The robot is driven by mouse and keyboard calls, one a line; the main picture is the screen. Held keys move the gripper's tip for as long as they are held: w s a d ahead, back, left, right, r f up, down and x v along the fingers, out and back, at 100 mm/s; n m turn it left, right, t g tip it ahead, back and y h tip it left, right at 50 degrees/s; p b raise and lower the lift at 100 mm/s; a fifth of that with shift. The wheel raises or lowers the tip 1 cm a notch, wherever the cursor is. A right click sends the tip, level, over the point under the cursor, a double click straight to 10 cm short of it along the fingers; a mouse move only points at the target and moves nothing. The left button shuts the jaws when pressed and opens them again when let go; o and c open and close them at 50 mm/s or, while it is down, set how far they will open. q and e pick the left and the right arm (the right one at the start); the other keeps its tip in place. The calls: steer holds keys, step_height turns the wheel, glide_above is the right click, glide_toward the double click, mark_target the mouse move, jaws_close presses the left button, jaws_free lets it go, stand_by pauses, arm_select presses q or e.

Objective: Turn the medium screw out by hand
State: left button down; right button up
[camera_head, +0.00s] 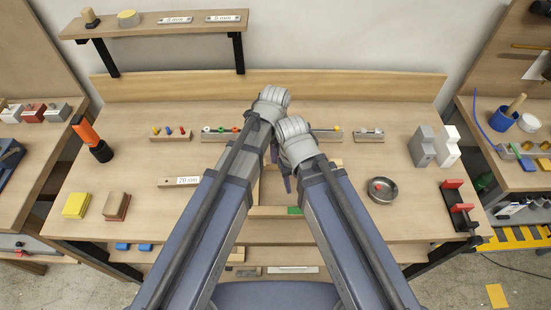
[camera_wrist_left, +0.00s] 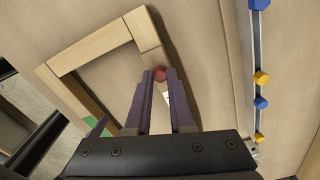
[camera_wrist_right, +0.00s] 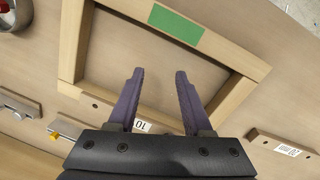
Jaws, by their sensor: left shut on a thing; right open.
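A wooden frame (camera_head: 262,211) with a green patch lies on the bench. It also shows in the left wrist view (camera_wrist_left: 92,50) and the right wrist view (camera_wrist_right: 72,45). A red screw head (camera_wrist_left: 160,74) sits between my left fingertips over one side of the frame, beside a white label. I cannot tell whether this is the medium screw or how far it is in. My left gripper (camera_wrist_left: 159,80) is shut on the red screw head. My right gripper (camera_wrist_right: 157,78) is open and empty above the frame's opening. The arms hide much of the frame in the head view.
A rail with coloured knobs (camera_wrist_left: 261,77) runs beside the frame. A block with coloured pegs (camera_head: 169,138) stands at left. A round metal dish (camera_head: 382,190) holding something red is at right. A labelled block (camera_head: 178,182) lies left of the arms. Bare bench surrounds these.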

arm_select(q)
steer(key=n, duration=0.5)
stand_by(0.5)
steer(key=shift+n, duration=0.6)
steer(key=n, duration=0.4)
steer(key=shift+n, duration=1)
steer(key=n, duration=0.3)
steer(key=shift+n, duration=0.3)
